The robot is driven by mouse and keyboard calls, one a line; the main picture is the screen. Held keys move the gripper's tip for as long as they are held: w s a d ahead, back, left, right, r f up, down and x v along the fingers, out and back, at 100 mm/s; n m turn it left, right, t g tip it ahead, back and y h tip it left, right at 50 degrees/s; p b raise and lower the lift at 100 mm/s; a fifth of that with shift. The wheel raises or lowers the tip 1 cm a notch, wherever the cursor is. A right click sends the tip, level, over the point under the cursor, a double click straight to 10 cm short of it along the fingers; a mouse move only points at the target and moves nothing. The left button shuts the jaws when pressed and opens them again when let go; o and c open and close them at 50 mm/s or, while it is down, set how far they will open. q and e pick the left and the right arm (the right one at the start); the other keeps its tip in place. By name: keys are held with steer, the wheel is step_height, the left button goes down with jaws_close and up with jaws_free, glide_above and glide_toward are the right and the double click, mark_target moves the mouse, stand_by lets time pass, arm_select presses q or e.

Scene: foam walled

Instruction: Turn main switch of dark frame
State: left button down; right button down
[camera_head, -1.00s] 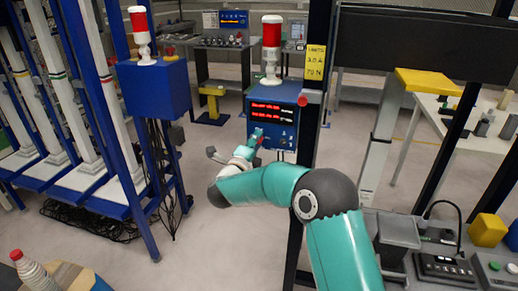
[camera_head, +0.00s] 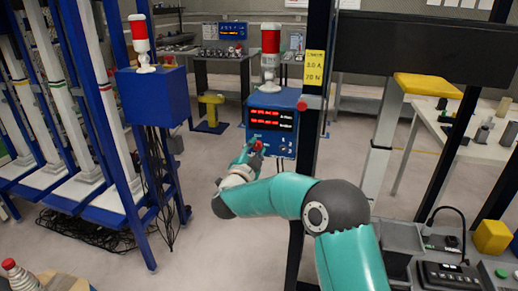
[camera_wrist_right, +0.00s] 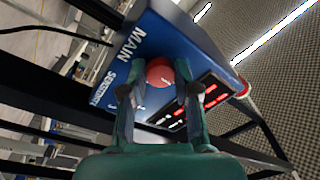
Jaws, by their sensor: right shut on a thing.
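The dark frame has a black post (camera_head: 311,120) with a blue control box (camera_head: 272,103) on it, showing red lit digits. The box also shows in the right wrist view (camera_wrist_right: 180,45), with the word MAIN on its side. The main switch is a round red knob (camera_wrist_right: 159,72) low on the box, and it shows small in the head view (camera_head: 258,146). My right gripper (camera_wrist_right: 159,92) has a finger on each side of the knob and is shut on it. The knob's turned angle cannot be told. My left gripper is not in view.
A red and white beacon (camera_head: 270,55) stands on the box. A yellow label (camera_head: 314,66) is on the post. A blue rack with a second blue box (camera_head: 152,96) stands at left, cables below it. A bench with a keypad device (camera_head: 447,276) is at front right.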

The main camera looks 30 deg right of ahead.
steer(key=shift+a+f+n, duration=0.25)
steer(key=shift+f+n, duration=0.25)
steer(key=shift+n, duration=0.2)
steer(key=c, duration=1)
jaws_free()
steer(key=shift+o, duration=0.8)
steer(key=shift+r, duration=0.15)
steer(key=shift+d+r, duration=0.1)
steer(key=v, duration=1.2)
steer(key=shift+d, duration=0.1)
